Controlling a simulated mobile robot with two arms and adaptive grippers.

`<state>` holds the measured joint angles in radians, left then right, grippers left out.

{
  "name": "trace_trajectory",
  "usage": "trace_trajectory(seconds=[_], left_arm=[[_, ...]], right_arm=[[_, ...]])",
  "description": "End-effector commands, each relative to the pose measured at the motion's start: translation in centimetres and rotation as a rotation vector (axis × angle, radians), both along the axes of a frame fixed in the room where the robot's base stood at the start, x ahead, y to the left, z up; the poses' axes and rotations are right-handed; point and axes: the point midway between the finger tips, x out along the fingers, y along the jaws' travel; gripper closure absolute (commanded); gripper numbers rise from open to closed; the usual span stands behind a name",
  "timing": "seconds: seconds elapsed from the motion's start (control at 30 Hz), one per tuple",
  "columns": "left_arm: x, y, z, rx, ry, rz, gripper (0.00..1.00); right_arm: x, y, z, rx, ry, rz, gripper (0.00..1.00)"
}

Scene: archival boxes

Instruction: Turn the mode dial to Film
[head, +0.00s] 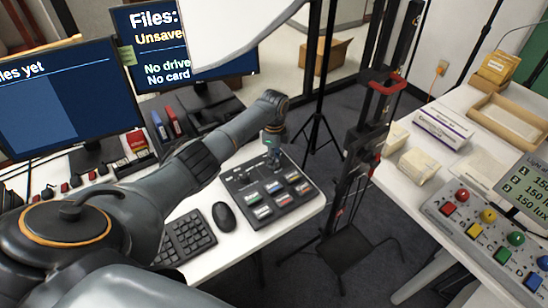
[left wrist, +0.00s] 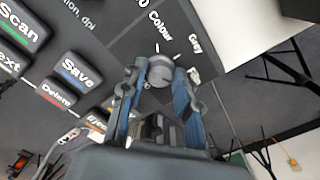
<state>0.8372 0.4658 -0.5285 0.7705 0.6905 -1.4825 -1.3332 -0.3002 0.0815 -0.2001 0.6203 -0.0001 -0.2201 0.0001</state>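The mode dial (left wrist: 160,71) is a round grey knob on the dark scanner control panel (head: 250,212). The printed words Colour and Grey stand beside it in the left wrist view; I cannot read Film there. My left gripper (left wrist: 162,74) has one blue-padded finger on each side of the dial, and both pads appear to meet its edges. In the head view the left gripper (head: 273,145) is at the panel's far corner, and it hides the dial. The dial's pointer is not clear. My right gripper is in neither view.
The panel has several labelled keys, including Save (left wrist: 76,70) and Delete (left wrist: 58,94). A mouse (head: 224,217) and keyboard (head: 184,238) lie left of it. Two monitors stand behind. A dark stand (head: 362,150) rises right of the desk. A second table holds boxes and a coloured-button panel (head: 490,232).

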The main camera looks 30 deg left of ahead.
Motion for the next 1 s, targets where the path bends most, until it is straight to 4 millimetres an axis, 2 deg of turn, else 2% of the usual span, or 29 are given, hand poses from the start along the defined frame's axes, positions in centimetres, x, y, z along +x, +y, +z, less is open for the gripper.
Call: trace_trajectory(seconds=[0.03, 0.1, 0.47, 0.57, 1.0], left_arm=[[0.0, -0.1, 0.0, 0.0, 0.001, -0.002, 0.59], [0.0, -0.1, 0.0, 0.0, 0.001, -0.001, 0.45], [0.1, 0.0, 0.4, 0.0, -0.002, 0.0, 0.45], [0.1, 0.0, 1.5, 0.001, -0.003, -0.001, 0.45], [0.1, 0.0, 10.2, 0.0, -0.002, -0.001, 0.45]], right_arm=[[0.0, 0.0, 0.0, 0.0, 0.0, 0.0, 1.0], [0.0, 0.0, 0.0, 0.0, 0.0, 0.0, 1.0], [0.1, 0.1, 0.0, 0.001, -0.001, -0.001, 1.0], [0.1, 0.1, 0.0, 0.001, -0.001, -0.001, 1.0], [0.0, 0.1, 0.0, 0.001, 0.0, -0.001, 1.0]])
